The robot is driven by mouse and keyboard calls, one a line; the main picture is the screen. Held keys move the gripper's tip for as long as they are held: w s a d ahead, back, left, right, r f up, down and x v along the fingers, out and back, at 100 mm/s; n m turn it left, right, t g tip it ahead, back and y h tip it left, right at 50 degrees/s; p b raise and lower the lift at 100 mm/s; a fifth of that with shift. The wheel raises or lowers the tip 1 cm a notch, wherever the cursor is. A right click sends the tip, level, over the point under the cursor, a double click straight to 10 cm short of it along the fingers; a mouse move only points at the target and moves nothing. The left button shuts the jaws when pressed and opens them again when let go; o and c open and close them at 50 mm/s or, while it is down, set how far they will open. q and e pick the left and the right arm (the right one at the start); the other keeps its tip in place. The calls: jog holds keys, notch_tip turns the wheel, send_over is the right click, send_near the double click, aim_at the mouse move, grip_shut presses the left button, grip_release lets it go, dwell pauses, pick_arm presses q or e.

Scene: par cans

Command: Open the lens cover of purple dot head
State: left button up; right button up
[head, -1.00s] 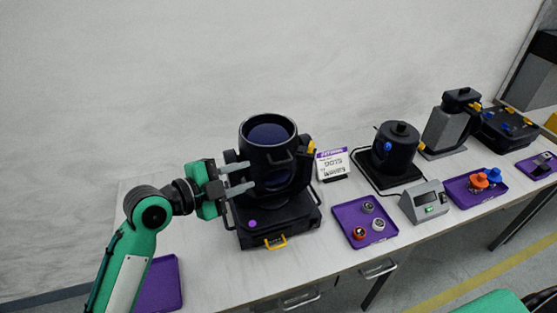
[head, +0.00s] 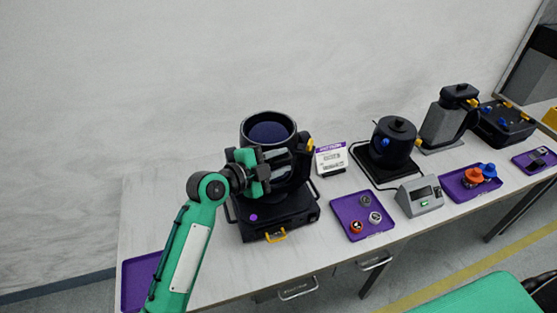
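The purple dot head is a dark moving-head lamp (head: 278,208) at the left of the table, with a purple dot (head: 253,217) on its base and a yellow handle in front. Its barrel points up, and a dark blue lens face (head: 268,131) shows inside the round rim. I cannot make out a separate lens cover clearly. My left gripper (head: 281,164) is at the near side of the barrel, below the rim, with its pale fingers pointing right. It overlaps the barrel, so finger gap and contact are unclear. My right gripper is out of view.
A white label card (head: 331,158) stands right of the lamp. A purple tray (head: 347,207) with small round parts lies in front. A dark pot-shaped can (head: 394,148), a grey meter box (head: 419,196) and another purple tray (head: 459,188) are further right.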

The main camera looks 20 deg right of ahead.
pick_arm(q)
grip_shut()
